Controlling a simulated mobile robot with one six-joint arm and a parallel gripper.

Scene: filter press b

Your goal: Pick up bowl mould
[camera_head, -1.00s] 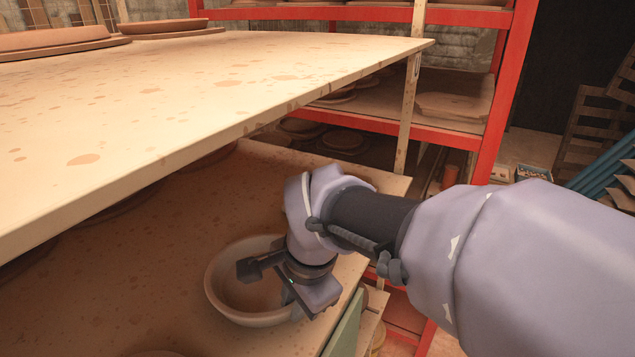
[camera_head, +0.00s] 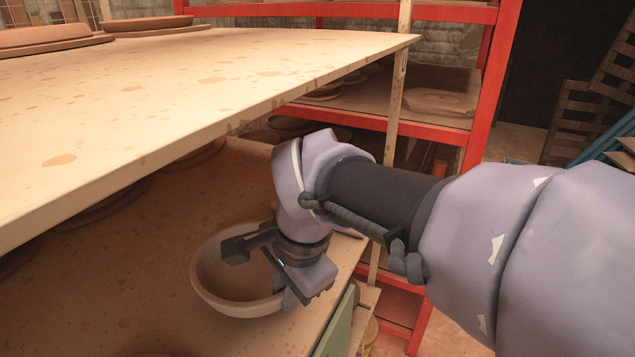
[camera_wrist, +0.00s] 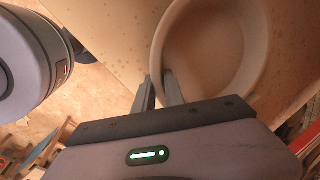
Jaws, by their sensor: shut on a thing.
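The bowl mould (camera_head: 212,298) is a round pale clay bowl over the lower wooden shelf, under the overhanging board. My gripper (camera_head: 288,297) is shut on its near right rim. In the wrist view, the two fingers of my gripper (camera_wrist: 158,78) pinch the wall of the bowl mould (camera_wrist: 225,60), one finger outside and one inside. The bowl looks empty and slightly tilted, and seems a little above the shelf; its underside is hidden.
The upper board (camera_head: 210,95) overhangs the lower shelf (camera_head: 120,290) on the left, close above the bowl. A red rack (camera_head: 488,90) with more pieces stands behind my arm. Open floor shows right of the shelf's edge.

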